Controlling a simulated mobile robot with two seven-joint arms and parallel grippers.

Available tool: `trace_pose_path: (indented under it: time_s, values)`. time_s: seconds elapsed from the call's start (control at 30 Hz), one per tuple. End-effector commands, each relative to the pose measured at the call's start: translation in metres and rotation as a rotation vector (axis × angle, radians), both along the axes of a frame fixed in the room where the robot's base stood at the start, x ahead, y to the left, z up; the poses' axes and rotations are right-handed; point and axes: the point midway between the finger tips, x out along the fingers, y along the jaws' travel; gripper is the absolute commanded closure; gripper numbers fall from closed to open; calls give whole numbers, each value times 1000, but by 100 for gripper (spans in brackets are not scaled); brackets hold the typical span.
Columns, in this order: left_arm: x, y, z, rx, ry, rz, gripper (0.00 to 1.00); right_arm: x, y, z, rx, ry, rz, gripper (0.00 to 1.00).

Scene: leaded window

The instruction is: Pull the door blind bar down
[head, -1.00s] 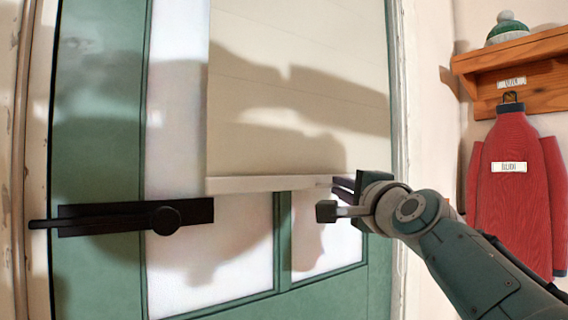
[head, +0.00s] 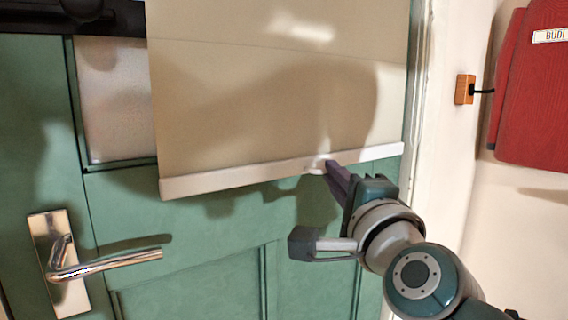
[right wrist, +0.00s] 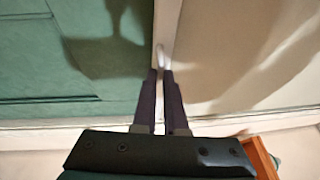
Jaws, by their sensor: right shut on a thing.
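The beige door blind (head: 250,90) hangs over the green door, and its pale bottom bar (head: 220,178) lies below the lower edge of the glass. The bar slants slightly in the head view, with its right end higher. My right gripper (head: 325,166) is shut on the bar, right of its middle, at a small pale tab. In the right wrist view the dark fingers (right wrist: 160,76) close on a pale piece at the bar (right wrist: 163,30); the exact contact is partly hidden by the fingers. My left gripper is not in view.
A metal lever handle (head: 105,263) is on the door at lower left. A dark latch (head: 110,18) is at top left. The door frame (head: 430,130) stands just right of the blind. The door below the bar is clear.

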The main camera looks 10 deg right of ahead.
Motion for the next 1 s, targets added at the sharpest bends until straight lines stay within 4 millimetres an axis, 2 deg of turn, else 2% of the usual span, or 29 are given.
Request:
trace_pose_path:
  time_s: [0.03, 0.37, 0.4, 0.67, 1.0]
  values:
    - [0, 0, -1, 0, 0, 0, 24, -1, 1, -5, -1, 8, 2, 100]
    - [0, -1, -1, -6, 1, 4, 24, -2, 1, -9, -1, 16, 3, 100]
    - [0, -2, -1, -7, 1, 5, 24, -2, 1, -9, -1, 17, 3, 89]
    - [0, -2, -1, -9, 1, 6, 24, -2, 1, -8, -1, 13, 3, 60]
    - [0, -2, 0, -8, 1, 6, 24, -6, 1, -6, -1, 7, 1, 60]
